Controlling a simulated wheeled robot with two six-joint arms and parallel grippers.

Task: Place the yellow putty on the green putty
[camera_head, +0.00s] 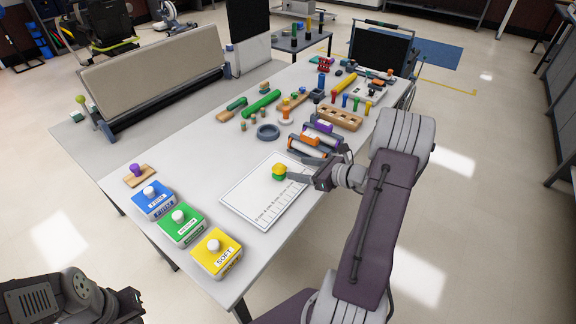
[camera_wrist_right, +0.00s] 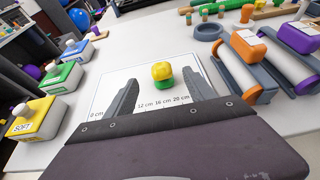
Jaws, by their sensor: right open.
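The yellow putty (camera_head: 279,168) rests on top of the green putty (camera_head: 279,177) on a white measuring sheet (camera_head: 245,199). In the right wrist view the yellow putty (camera_wrist_right: 162,71) sits on the green putty (camera_wrist_right: 164,86), with no gap visible between them. My right gripper (camera_head: 296,169) is open just right of the stack in the head view. In the right wrist view its two fingers (camera_wrist_right: 160,80) stand apart on either side of the stack, and neither holds anything. Part of my left arm shows at the lower left, but whether its jaws are open is unclear.
Yellow, green and blue knobbed boxes (camera_head: 216,252) (camera_head: 180,224) (camera_head: 153,199) line the table's near left edge. Rollers (camera_head: 307,146), a dark ring (camera_head: 268,132) and a peg board (camera_head: 339,117) stand beyond the sheet.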

